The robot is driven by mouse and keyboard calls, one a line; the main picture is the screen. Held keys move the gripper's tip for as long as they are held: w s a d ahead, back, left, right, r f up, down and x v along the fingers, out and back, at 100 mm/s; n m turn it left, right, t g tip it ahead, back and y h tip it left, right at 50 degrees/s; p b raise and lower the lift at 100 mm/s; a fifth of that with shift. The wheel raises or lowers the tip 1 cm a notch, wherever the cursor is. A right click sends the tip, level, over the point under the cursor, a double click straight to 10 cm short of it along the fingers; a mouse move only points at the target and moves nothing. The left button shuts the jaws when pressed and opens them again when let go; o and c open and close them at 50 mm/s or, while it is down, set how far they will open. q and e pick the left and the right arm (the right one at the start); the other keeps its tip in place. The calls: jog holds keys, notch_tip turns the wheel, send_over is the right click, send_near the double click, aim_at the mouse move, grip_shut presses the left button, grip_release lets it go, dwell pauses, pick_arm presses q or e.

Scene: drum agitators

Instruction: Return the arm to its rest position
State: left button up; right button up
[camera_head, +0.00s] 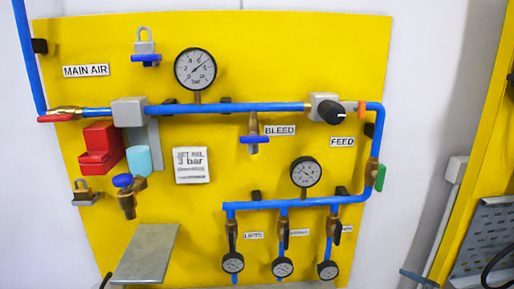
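Neither of my grippers shows in the head view, and I make out no part of either arm. The view is filled by a yellow panel (110,215) with blue air piping (215,107) on it. Where my arms are, and what my grippers hold, is out of sight.
The panel carries an upper gauge (195,69), a lower gauge (305,172), a red block (98,150), a green handle (380,178) and several small valves. A grey plate (147,255) juts out at lower left. A perforated grey panel (489,240) stands at right.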

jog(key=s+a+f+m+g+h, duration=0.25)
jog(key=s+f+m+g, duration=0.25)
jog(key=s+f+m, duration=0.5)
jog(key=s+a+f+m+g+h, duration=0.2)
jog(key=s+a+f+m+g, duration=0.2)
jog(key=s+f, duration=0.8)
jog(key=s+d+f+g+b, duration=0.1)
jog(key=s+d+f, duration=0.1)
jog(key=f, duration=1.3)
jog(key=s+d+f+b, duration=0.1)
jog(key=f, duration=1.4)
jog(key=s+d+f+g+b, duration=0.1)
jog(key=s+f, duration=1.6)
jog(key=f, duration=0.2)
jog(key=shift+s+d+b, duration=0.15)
jog(key=shift+b, duration=0.15)
